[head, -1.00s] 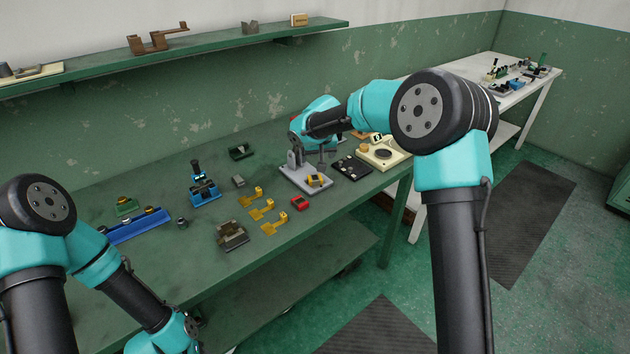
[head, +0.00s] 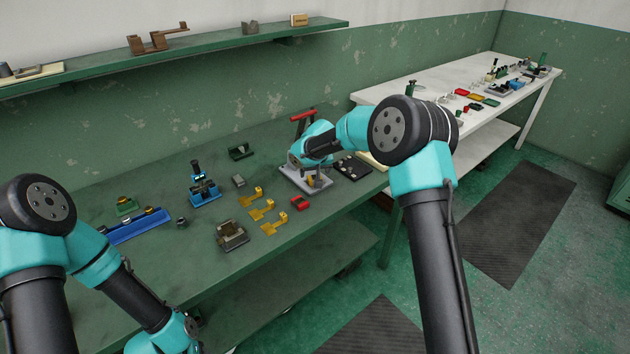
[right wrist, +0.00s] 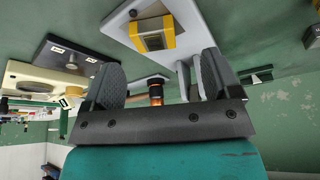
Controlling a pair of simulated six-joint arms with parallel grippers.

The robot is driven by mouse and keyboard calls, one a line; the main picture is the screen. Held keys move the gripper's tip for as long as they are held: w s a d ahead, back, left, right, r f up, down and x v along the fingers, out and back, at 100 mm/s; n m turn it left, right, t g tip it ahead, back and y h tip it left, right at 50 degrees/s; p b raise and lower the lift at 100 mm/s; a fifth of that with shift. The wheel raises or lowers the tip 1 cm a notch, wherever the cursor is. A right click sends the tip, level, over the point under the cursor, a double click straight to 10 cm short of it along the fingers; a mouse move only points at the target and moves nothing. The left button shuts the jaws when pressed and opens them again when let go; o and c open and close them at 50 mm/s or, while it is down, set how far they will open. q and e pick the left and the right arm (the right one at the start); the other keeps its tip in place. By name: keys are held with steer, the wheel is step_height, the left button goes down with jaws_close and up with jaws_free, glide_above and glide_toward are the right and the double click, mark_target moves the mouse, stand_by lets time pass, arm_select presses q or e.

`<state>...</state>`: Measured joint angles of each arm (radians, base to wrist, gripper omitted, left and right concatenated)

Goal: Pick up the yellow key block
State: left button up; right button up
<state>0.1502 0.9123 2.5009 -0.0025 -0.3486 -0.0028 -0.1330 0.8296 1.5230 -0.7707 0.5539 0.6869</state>
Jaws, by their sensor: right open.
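The yellow key block (right wrist: 152,37) sits on a light grey plate (right wrist: 205,22) in the right wrist view, with a grey piece across its middle. In the head view it is small and partly covered by my right gripper (head: 314,173), which is over the plate. My right gripper (right wrist: 160,75) is open, its two dark fingers apart and nothing held between them. The block lies beyond the fingertips, apart from them. My left arm is at the lower left of the head view; its gripper is out of sight.
Several golden brackets (head: 262,210) and a red block (head: 300,203) lie left of the plate. A red-handled lever (head: 303,115) stands behind it. A black plate (head: 352,167) is close on the right. A blue fixture (head: 203,190) stands farther left.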

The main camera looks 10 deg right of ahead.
mark_target(315, 176)
steer(key=x, duration=0.5)
steer(key=shift+d, duration=0.4)
steer(key=shift+c, duration=0.5)
steer(key=c, duration=1.2)
steer(key=shift+r, duration=1.85)
steer(key=s+a, duration=0.1)
steer(key=s, duration=0.4)
steer(key=s+a+r, duration=0.1)
steer(key=s, duration=0.4)
steer(key=s+a, duration=0.2)
steer(key=s, duration=0.3)
steer(key=shift+s+r, duration=0.15)
steer(key=shift+s, duration=0.1)
